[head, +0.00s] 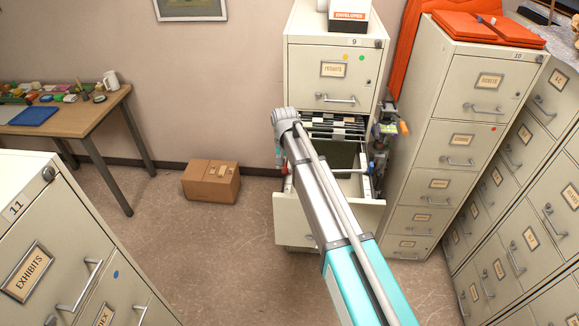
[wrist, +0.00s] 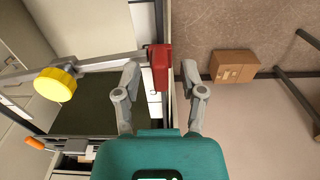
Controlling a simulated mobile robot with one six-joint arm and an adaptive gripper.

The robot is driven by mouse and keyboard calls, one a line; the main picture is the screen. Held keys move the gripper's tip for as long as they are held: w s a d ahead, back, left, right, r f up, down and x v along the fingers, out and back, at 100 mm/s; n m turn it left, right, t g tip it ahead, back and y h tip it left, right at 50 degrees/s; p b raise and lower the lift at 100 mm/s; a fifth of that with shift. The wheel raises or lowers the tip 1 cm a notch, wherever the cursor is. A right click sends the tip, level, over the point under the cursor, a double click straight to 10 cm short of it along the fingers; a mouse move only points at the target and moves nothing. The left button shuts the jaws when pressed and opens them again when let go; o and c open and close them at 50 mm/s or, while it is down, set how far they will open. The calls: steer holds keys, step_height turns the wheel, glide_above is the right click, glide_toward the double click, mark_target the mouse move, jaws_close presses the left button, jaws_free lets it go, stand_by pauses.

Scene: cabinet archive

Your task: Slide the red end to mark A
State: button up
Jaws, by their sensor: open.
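The red end (wrist: 158,67) is a red block on the end of a grey bar (wrist: 112,59) that crosses the open drawer (head: 330,212). A yellow knob (wrist: 55,84) sits near the bar's other end. In the wrist view my gripper (wrist: 160,72) is open, with one finger on each side of the red end. I see gaps beside the block; contact is not clear. In the head view my arm hides most of the gripper and bar. I cannot make out mark A in either view.
The drawer belongs to cabinet 9 (head: 331,77), with hanging files (head: 336,127) at its back. Cabinet 10 (head: 468,104) stands close on the right. A cardboard box (head: 211,182) lies on the floor to the left. Floor between box and drawer is clear.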

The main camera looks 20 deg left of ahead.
mark_target(284, 173)
jaws_close()
steer(key=shift+s+d, duration=0.2)
steer(key=shift+s, duration=0.55)
steer(key=shift+s+d, duration=0.2)
steer(key=shift+s, duration=0.55)
steer(key=shift+s+d, duration=0.2)
steer(key=shift+s, duration=0.55)
jaws_free()
steer(key=shift+w, duration=0.1)
